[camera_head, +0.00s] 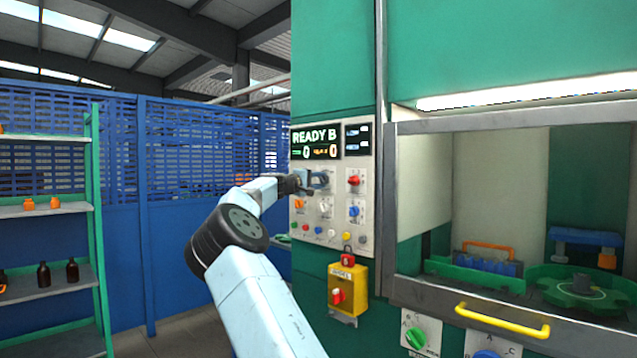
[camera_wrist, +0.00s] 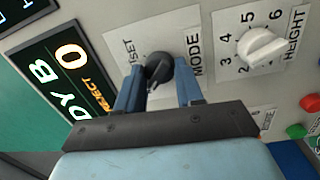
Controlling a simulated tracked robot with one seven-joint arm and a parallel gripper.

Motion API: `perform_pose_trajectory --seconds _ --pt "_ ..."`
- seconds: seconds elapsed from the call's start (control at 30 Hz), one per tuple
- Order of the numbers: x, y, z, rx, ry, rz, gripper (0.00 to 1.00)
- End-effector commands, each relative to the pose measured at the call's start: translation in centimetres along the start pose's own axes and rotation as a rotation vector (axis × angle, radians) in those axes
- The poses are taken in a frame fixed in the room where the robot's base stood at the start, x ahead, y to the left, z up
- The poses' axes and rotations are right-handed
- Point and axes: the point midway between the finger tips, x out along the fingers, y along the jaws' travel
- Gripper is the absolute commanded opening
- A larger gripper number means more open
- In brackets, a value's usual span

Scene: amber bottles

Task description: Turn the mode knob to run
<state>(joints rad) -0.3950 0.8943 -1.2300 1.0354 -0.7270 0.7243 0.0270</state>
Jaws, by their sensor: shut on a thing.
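The mode knob (camera_wrist: 159,67) is a dark round knob on a pale plate marked MODE in the wrist view. My gripper (camera_wrist: 160,78) has its two blue fingers on either side of the knob, shut on it. A small pale mark shows on the knob's lower side, but its exact pointing is hard to tell. Part of a label ending in "SET" shows left of the knob; no RUN label is readable. In the head view my gripper (camera_head: 312,184) is at the upper left of the control panel (camera_head: 335,222), and it largely hides the knob.
A display (camera_head: 316,142) reading READY B sits above the knob. A white HEIGHT knob (camera_wrist: 262,47) is close by on the right in the wrist view. Red and blue knobs, small buttons and a yellow lockout box (camera_head: 347,288) are near. A shelf (camera_head: 50,209) with bottles stands left.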

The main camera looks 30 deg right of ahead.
Motion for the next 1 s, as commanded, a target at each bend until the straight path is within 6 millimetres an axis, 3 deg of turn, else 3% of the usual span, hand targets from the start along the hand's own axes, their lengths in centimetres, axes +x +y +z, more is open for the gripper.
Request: perform_pose_trajectory --seconds 0.27,0.3,0.53,0.83,1.0 --pt "-0.2 -0.4 -0.3 -0.003 0.004 -0.004 0.06" --pt "-0.2 -0.4 -0.3 -0.003 0.004 -0.004 0.38" --pt "-0.1 -0.2 -0.1 -0.001 0.002 -0.002 0.60" --pt "-0.2 -0.1 -0.1 0.000 0.001 -0.001 0.62" --pt "-1.5 -0.1 -0.1 0.000 0.001 -0.002 0.62"
